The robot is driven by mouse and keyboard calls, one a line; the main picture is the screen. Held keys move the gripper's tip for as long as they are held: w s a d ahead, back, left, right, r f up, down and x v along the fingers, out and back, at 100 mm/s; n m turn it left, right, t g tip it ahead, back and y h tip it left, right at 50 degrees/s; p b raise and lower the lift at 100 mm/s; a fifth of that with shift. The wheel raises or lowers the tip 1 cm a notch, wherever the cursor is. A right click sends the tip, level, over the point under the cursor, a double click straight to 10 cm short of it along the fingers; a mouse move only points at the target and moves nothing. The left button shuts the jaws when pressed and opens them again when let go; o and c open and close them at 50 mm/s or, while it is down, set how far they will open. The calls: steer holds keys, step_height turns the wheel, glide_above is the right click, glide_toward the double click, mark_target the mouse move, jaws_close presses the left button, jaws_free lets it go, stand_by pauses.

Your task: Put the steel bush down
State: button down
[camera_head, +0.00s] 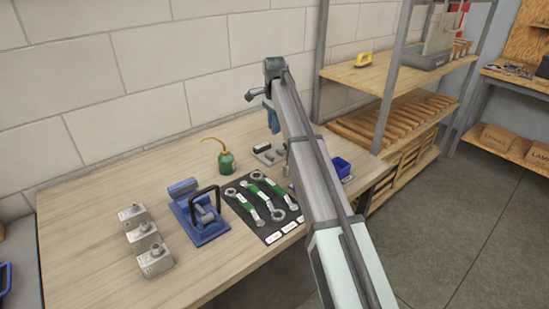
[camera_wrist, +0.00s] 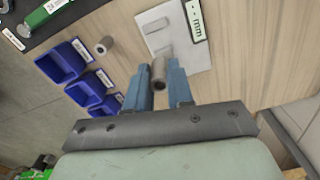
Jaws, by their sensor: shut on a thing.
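My gripper (camera_wrist: 158,84) is shut on a steel bush (camera_wrist: 158,70), a small grey-brown hollow cylinder, held between its two blue fingertips. In the wrist view the bush shows over the near edge of a pale grey plate (camera_wrist: 200,52) that has raised blocks and a label marked "mm". I cannot tell whether the bush touches anything below. In the head view my gripper (camera_head: 272,118) points down above the far part of the bench, and the plate (camera_head: 263,150) lies below it. The held bush cannot be made out there.
Three blue bins (camera_wrist: 65,62) stand left of the plate, with another grey cylinder (camera_wrist: 107,44) on the wood beside them.

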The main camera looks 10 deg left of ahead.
mark_target(274, 147)
steer(key=n, duration=0.3)
steer(key=shift+f, duration=0.1)
steer(key=shift+f, duration=4.9)
steer(key=shift+f, duration=0.1)
steer(key=c, duration=1)
jaws_free()
step_height(274, 147, up, 12)
steer(key=shift+r, duration=0.15)
